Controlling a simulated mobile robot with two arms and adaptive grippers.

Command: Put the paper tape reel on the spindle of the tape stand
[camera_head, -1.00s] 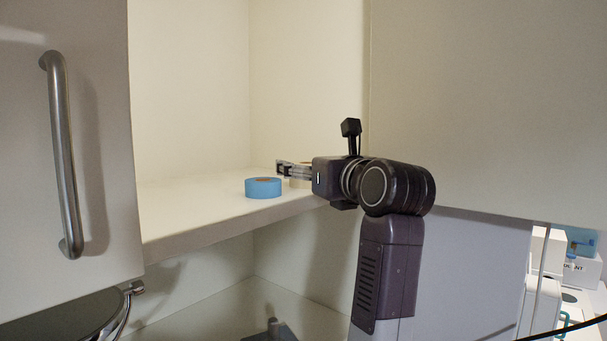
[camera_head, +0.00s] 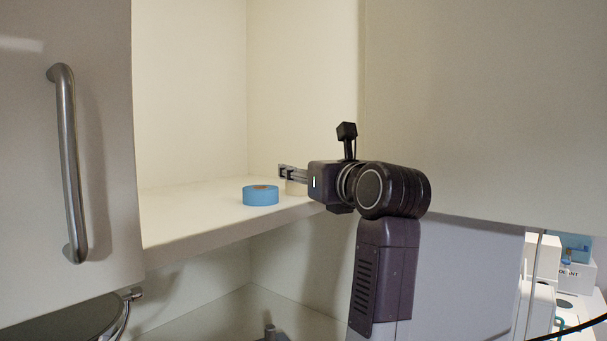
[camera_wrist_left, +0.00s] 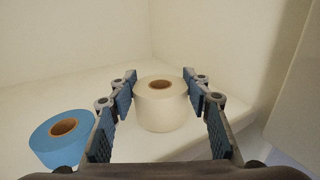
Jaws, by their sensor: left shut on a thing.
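The white paper tape reel (camera_wrist_left: 163,110) has a brown core and stands flat on the shelf near its front edge. In the head view it shows only partly (camera_head: 296,188), behind my left gripper's fingers. My left gripper (camera_head: 288,173) is shut on this reel; in the left wrist view its blue-padded fingers (camera_wrist_left: 163,95) are on either side of it. A blue tape reel (camera_wrist_left: 62,138) stands to the left, also in the head view (camera_head: 260,196). A small grey post (camera_head: 269,331) shows at the bottom edge, perhaps part of the tape stand; most is cut off. My right gripper is out of view.
The cream shelf (camera_head: 190,215) is clear left of the blue reel. A cabinet door with a metal handle (camera_head: 69,165) is at the left. A large pale panel (camera_head: 480,110) is close to my arm at the right. White boxes (camera_head: 578,275) stand at lower right.

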